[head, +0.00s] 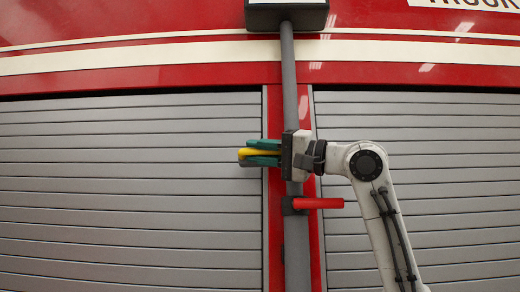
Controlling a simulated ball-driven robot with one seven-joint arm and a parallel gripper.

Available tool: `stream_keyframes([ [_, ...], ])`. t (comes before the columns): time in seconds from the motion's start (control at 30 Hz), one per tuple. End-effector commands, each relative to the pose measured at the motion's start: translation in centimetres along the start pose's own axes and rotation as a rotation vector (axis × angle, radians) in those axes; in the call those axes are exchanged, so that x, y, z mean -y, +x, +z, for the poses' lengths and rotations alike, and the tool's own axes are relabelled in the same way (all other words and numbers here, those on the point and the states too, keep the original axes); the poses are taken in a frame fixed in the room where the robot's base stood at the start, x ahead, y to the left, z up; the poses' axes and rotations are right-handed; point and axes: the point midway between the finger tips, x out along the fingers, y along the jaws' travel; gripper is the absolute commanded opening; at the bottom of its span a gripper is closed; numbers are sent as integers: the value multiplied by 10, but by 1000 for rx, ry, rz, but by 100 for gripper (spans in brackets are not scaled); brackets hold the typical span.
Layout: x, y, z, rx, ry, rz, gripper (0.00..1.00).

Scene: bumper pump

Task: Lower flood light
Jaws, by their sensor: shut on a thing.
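The flood light's dark box (287,17), cut off by the top edge of the head view, sits on top of an upright grey pole (288,75). A red lever (319,203) sticks out to the right from a dark collar (292,206) low on the pole. My gripper (247,153) points left across the front of the pole, above the red lever and apart from it. Its teal fingers are shut on a yellow handle (244,153), left of the pole. Where the yellow handle attaches is hidden by my fingers and wrist.
Behind the pole is a red truck body (170,78) with white stripes. Grey slatted shutters (120,220) stand left and right of a red post (274,240). The space in front of the left shutter is clear.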

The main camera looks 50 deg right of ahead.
Motion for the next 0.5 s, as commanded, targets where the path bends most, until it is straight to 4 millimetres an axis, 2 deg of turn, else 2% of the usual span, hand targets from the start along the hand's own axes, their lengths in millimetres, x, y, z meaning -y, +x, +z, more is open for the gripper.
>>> stream_keyframes([
  [0.1,0,0,0,0,1,0,0],
  [0.13,0,0,0,0,1,0,23],
  [0.17,0,0,0,0,1,0,26],
  [0.5,0,-5,0,-1,0,-2,27],
])
